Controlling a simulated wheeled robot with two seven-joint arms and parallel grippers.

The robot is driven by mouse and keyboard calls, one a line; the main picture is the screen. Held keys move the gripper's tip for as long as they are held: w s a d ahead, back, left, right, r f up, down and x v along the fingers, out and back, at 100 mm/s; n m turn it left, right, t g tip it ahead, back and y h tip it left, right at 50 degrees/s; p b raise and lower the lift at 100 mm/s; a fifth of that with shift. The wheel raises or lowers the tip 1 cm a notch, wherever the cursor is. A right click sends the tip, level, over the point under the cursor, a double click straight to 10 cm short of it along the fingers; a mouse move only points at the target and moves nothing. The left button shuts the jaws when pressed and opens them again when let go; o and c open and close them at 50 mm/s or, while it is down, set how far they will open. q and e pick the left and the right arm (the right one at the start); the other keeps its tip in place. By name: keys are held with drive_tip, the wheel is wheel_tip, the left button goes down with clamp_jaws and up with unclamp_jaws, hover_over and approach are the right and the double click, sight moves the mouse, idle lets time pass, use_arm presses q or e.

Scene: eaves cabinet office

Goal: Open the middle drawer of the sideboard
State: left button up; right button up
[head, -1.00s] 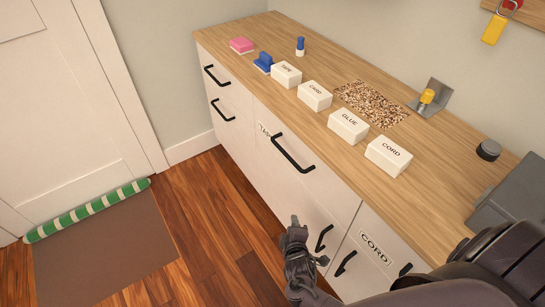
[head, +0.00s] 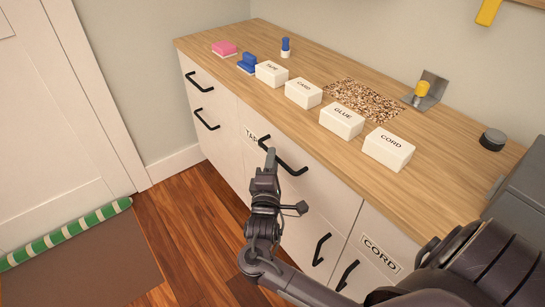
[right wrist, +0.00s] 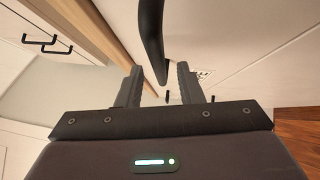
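The white sideboard (head: 225,125) with a wooden top stands along the wall. Its middle section has an upper drawer front (head: 318,190) with a black bar handle (head: 290,165) and a label partly hidden by my gripper, starting "TA". The drawer front looks flush. My right gripper (head: 269,158) is at the left part of this handle. In the right wrist view, the fingers (right wrist: 159,68) are apart and the dark handle (right wrist: 150,30) runs down between them; I see no finger closed on it. My left gripper is not in view.
White boxes marked TAPE (head: 271,73), CARD, GLUE (head: 342,121) and CORD (head: 388,149) stand along the top's front edge. More black handles sit left and lower right. A green-striped roll (head: 65,232) lies by the door; the wooden floor before the sideboard is clear.

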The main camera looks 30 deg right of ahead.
drive_tip(key=shift+x, duration=1.2)
clamp_jaws()
